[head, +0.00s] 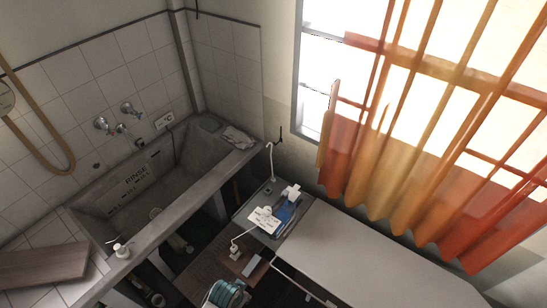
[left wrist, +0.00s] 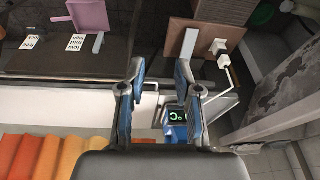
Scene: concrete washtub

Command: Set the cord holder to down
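A thin white upright rod with a curved top (head: 270,160), which looks like the cord holder, stands at the far end of the long pale board (head: 350,250) in the head view. Close by are a blue and white device (head: 285,214) and a white labelled piece (head: 264,219). In the left wrist view my left gripper (left wrist: 160,72) is open and empty, its two fingers apart. A blue device with a green display (left wrist: 178,116) is partly hidden behind its right finger. I cannot make out the cord holder there.
A concrete washtub (head: 150,215) with wall taps lies left. Orange curtains (head: 400,130) hang over the window at right. The pale board's top is clear.

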